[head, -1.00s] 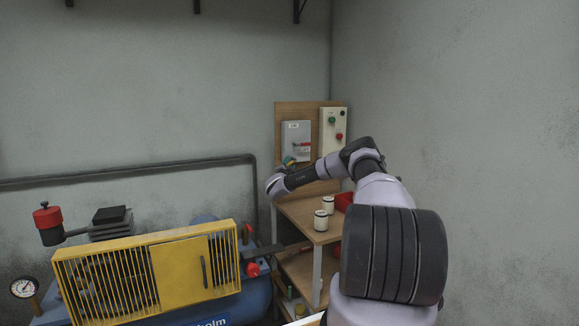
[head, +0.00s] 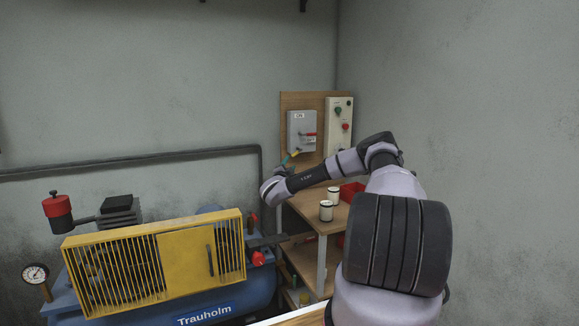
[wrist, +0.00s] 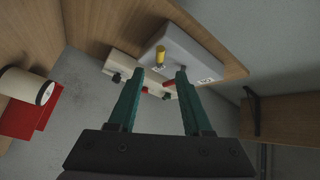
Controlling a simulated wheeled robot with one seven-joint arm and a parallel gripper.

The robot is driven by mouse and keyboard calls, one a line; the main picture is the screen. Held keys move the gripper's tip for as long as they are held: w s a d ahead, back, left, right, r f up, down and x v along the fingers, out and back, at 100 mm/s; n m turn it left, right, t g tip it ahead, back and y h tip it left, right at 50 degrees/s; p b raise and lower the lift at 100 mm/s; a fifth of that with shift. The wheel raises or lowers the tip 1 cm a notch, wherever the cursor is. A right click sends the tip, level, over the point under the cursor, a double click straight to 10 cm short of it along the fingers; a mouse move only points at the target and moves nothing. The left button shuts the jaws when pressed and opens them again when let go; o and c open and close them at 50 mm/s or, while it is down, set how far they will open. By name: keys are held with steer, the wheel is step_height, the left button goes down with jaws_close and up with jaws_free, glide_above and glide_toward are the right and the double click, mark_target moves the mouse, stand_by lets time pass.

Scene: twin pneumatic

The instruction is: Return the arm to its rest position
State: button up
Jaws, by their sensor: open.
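My arm (head: 318,178) reaches forward and left from the right side of the head view, bent at a raised elbow. My gripper (head: 291,158) is partly hidden behind the wrist, in front of the lower left of a grey switch box. In the wrist view my gripper (wrist: 158,72) shows two green fingers, apart, with nothing held between them. The grey switch box (head: 298,122) is on a wooden board and has a red handle. The box also shows in the wrist view (wrist: 195,50), beyond the fingertips; I cannot tell the exact gap.
A light control box (head: 338,107) with buttons hangs beside the switch box. Two white cans (head: 326,211) and a red bin (head: 350,190) stand on the wooden shelf unit below my arm. A blue compressor with a yellow guard (head: 150,265) fills the lower left. Walls close the corner.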

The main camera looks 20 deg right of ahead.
steer(key=w+a+r+n+t+y, duration=0.25)
steer(key=a+r+n+y, duration=0.65)
steer(key=a, duration=0.5)
steer(key=s+a+r+n+g+y, duration=0.4)
steer(key=s+a+r+n+y, duration=0.15)
steer(key=s+a+r, duration=0.3)
steer(key=s+d+r+n+g+h, duration=0.15)
steer(key=s+r, duration=0.25)
steer(key=s, duration=0.7)
steer(key=s+r+n+g+h, duration=0.1)
steer(key=s+r+g, duration=0.3)
steer(key=s, duration=0.8)
steer(key=s+d+r+m+g+y, duration=0.1)
steer(key=s+g, duration=0.1)
steer(key=s, duration=2.1)
steer(key=shift+s+d+m+y, duration=0.15)
steer(key=shift+d+m+y, duration=0.1)
steer(key=shift+m+y, duration=0.15)
